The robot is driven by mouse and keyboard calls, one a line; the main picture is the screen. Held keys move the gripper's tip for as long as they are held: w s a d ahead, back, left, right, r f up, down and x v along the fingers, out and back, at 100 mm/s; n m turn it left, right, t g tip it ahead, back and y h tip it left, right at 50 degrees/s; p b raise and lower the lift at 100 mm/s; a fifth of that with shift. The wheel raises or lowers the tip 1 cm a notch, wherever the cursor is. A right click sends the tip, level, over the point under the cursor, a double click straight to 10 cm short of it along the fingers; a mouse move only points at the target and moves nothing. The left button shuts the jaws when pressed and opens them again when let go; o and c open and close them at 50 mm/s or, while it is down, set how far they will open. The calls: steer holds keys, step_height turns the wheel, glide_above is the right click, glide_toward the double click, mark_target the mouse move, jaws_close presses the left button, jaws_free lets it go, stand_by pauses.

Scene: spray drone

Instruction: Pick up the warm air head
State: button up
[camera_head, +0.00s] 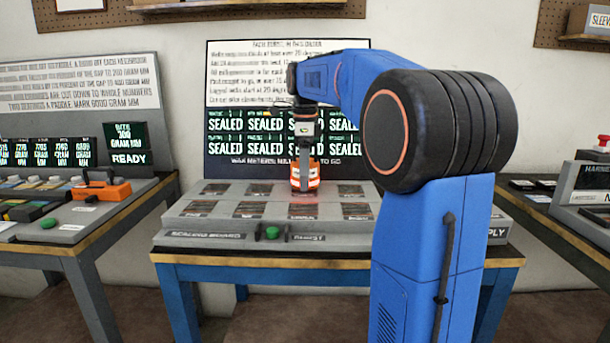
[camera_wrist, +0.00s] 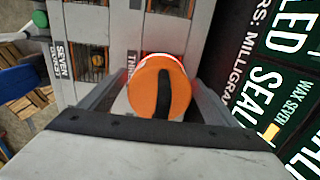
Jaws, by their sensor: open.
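The warm air head appears to be the orange and white round tool (camera_head: 305,177) standing on the grey bench panel (camera_head: 205,225). In the wrist view its orange top (camera_wrist: 148,88) with a black grip bar faces me. My gripper (camera_head: 305,153) is directly above it, pointing down at the end of my blue arm. In the wrist view my gripper (camera_wrist: 160,84) is open, with one finger on each side of the orange top. I cannot tell whether the fingers touch it. Its lower part is hidden in the wrist view.
The panel has several dark windowed cells (camera_head: 250,208) and a green button (camera_head: 272,232) in front. A screen (camera_head: 240,135) reading "SEALED" stands close behind. A left bench holds an orange tool (camera_head: 103,190) and a "READY" display (camera_head: 128,148). Another bench is at right.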

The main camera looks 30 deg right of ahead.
steer(key=shift+f, duration=0.45)
steer(key=c, duration=1.7)
